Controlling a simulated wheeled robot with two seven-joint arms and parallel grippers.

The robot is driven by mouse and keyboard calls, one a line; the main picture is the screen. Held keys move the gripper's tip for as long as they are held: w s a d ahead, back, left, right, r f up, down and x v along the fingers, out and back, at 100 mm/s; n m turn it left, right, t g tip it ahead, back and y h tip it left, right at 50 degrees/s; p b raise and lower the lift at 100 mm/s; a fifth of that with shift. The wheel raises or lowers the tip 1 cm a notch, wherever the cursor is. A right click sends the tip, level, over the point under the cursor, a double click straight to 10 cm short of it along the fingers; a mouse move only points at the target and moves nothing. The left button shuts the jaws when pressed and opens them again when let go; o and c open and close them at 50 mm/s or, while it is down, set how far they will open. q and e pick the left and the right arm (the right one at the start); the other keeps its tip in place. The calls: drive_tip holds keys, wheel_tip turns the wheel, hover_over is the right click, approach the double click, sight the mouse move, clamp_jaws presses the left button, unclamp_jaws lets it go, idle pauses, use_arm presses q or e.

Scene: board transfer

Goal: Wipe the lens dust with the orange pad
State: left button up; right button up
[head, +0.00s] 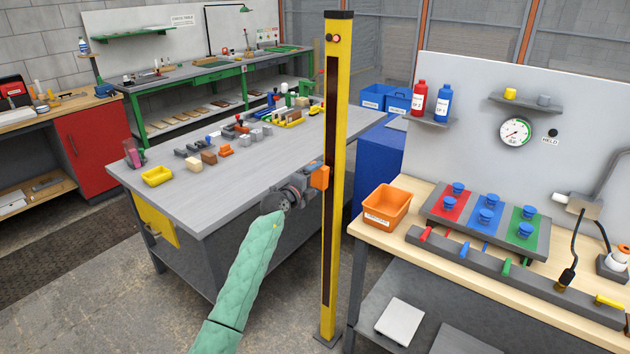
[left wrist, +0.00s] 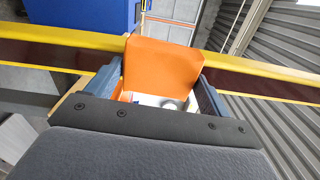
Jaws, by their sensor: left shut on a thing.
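A tall yellow post (head: 328,270) stands upright in the middle of the head view. A long dark lens strip (head: 331,110) runs down its face. My left gripper (head: 310,184) is shut on the orange pad (head: 319,177) and holds it at the post, about mid-height. In the left wrist view the orange pad (left wrist: 160,66) sits between the two blue-grey fingers. The post and its dark strip (left wrist: 50,55) cross behind the pad there. I cannot tell whether the pad touches the strip. No dust can be made out. My right gripper is out of view.
A grey-topped table (head: 230,190) with many small parts stands behind my left arm. Right of the post, a wooden bench (head: 395,235) holds an orange bin (head: 386,207) and a coloured panel with blue knobs (head: 487,220). Blue bins (head: 372,97) stand behind.

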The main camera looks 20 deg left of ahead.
sight(335, 175)
use_arm(q)
drive_tip(key=shift+x, duration=1)
idle(0.3)
drive_tip(key=d+p, duration=0.1)
drive_tip(key=s+p, duration=0.1)
drive_tip(key=p, duration=0.1)
drive_tip(key=shift+d+r, duration=0.2)
drive_tip(key=shift+d, duration=0.2)
drive_tip(key=shift+s+d+f+p, duration=0.1)
drive_tip(key=shift+s+d+p, duration=0.05)
drive_tip(key=shift+d+p, duration=0.4)
drive_tip(key=shift+s+d+f+p, duration=0.1)
drive_tip(key=shift+s+d+p, duration=0.05)
drive_tip(key=shift+d+p, duration=0.3)
drive_tip(key=shift+w+r+p, duration=0.1)
drive_tip(key=shift+r+p, duration=0.05)
drive_tip(key=shift+p, duration=0.3)
drive_tip(key=shift+w+a, duration=0.25)
drive_tip(key=shift+a, duration=0.4)
drive_tip(key=shift+w+a, duration=0.25)
drive_tip(key=shift+a, duration=0.35)
drive_tip(key=shift+w+a, duration=0.25)
drive_tip(key=shift+a, duration=0.4)
